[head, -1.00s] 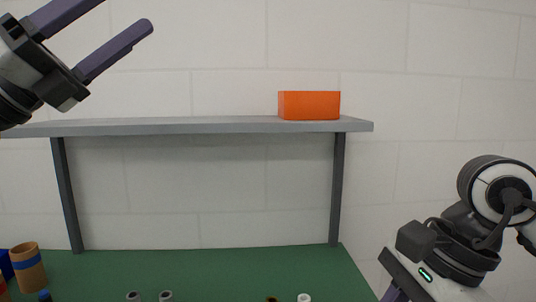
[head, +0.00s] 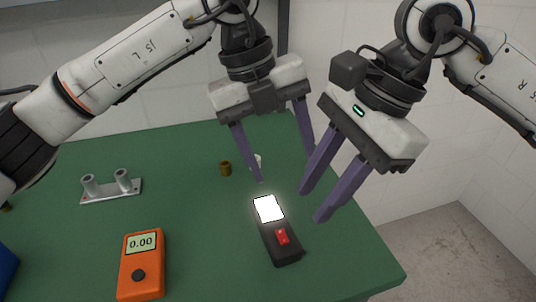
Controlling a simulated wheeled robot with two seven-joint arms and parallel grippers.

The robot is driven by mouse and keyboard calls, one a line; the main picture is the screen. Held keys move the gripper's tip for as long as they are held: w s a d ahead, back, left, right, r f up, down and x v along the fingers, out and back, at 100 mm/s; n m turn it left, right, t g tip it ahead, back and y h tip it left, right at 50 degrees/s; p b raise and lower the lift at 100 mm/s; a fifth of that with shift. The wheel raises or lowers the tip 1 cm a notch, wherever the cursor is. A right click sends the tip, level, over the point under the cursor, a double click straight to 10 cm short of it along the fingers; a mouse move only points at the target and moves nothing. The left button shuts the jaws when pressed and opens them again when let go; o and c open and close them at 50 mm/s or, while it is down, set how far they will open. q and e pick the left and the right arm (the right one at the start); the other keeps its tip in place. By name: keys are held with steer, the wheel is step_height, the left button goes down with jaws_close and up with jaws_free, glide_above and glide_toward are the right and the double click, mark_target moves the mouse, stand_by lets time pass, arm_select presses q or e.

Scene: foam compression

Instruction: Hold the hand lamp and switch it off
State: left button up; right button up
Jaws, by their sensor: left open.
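The hand lamp (head: 276,246) lies on the green table, a dark body with a bright white lit panel (head: 268,208) at its far end and a red switch (head: 282,237) near its close end. My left gripper (head: 285,167) is open and empty, pointing down beyond the lit end of the lamp. My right gripper (head: 312,206) has its fingers apart, nothing between them, and points down to the right of the lamp. Neither gripper appears to touch the lamp. Part of the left gripper's right finger is hidden behind the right gripper.
An orange meter reading 0.00 (head: 142,265) lies left of the lamp on the green table (head: 205,250). A metal plate with two posts (head: 111,190) is further back left. A small brown cylinder (head: 226,168) and a white item (head: 257,161) stand behind the lamp. A blue object (head: 6,270) is at the left edge.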

mark_target(268, 207)
arm_select(q)
steer(key=a+f+y, duration=0.1)
steer(key=a+f+n+y, duration=0.1)
steer(key=y, duration=0.1)
steer(key=shift+s+a+f, duration=0.15)
steer(key=shift+s, duration=0.05)
step_height(268, 207, down, 9)
steer(key=shift+f, duration=0.2)
steer(key=shift+c, duration=0.3)
